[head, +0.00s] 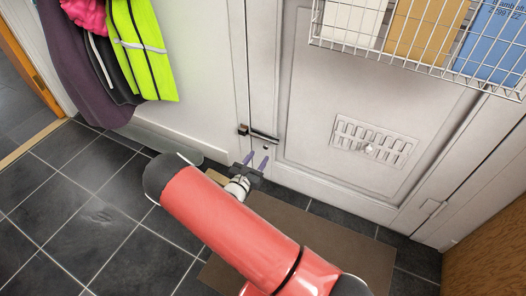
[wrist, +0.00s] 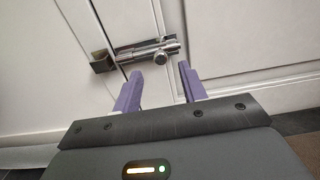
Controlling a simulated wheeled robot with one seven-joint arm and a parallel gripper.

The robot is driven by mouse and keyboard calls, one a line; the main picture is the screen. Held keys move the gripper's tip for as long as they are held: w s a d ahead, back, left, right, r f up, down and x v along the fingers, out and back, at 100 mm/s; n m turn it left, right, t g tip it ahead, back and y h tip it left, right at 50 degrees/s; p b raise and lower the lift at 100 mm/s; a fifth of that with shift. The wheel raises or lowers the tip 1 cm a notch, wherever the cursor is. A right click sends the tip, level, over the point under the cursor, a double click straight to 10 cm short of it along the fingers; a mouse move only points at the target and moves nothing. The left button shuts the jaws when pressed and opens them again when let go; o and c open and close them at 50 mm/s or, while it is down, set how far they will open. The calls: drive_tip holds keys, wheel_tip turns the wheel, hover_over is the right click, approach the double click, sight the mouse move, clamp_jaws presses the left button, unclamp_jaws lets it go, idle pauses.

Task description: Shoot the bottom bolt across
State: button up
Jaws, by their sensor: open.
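The bottom bolt (head: 263,136) is a metal bolt low on the white door, near its left edge. The wrist view shows its bright barrel (wrist: 142,48) and a round knob (wrist: 160,58) sticking out. A dark keeper (wrist: 102,61) sits on the frame to its left and also shows in the head view (head: 243,130). My gripper (head: 257,160) is open and empty, just below the bolt. In the wrist view its purple fingers (wrist: 159,76) point up at the bolt, with the knob between and beyond their tips.
A wire rack (head: 420,62) with cards hangs on the door at upper right. A vent (head: 372,142) is below it. A brown mat (head: 325,245) lies on dark tiles. Free floor lies at left.

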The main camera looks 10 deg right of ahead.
sight(265, 148)
drive_tip(key=x, duration=0.4)
drive_tip(key=shift+w+d, duration=0.3)
clamp_jaws()
